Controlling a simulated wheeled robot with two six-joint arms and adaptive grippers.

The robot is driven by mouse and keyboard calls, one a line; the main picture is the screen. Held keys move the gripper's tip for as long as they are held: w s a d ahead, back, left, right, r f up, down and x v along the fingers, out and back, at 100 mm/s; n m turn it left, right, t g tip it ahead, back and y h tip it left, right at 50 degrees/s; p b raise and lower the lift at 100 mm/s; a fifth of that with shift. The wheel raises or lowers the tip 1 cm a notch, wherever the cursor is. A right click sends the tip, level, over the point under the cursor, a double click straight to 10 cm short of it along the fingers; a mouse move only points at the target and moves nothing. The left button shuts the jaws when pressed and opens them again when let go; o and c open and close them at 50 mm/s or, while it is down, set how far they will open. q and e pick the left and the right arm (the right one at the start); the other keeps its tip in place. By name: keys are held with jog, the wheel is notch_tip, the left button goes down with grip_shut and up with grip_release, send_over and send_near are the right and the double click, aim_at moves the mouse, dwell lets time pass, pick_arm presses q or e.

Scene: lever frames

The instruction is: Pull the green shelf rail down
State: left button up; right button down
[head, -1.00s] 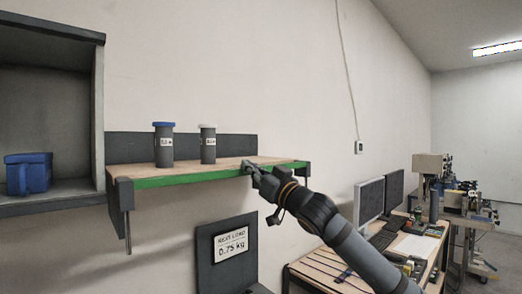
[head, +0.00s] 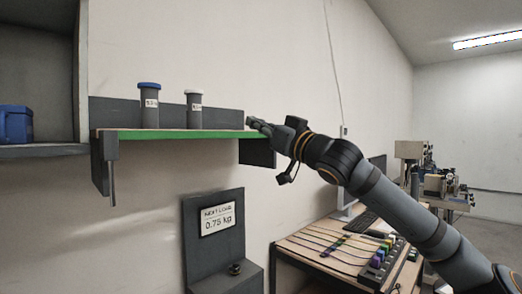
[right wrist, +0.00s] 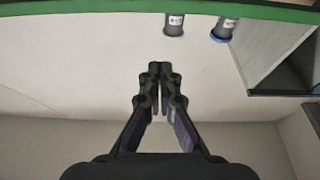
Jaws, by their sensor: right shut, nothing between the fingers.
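The green shelf rail (head: 180,134) runs along the front edge of the wall shelf in the head view. It also crosses the top of the right wrist view (right wrist: 120,8). A blue-lidded canister (head: 149,108) and a white-lidded canister (head: 194,112) stand upright on the shelf. My right gripper (head: 251,122) is shut and empty by the shelf's right end, its tips a little above the rail in the head view. In the right wrist view its fingers (right wrist: 160,70) meet, apart from the rail in the picture. My left gripper is out of view.
A grey cabinet (head: 82,75) with a blue bin (head: 16,124) is at the left.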

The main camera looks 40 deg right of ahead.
jog(key=shift+s+d+f+b, duration=0.2)
jog(key=shift+s+f+b, duration=0.2)
jog(key=shift+s, duration=0.2)
jog(key=shift+s+r, duration=0.1)
jog(key=shift+r, duration=0.05)
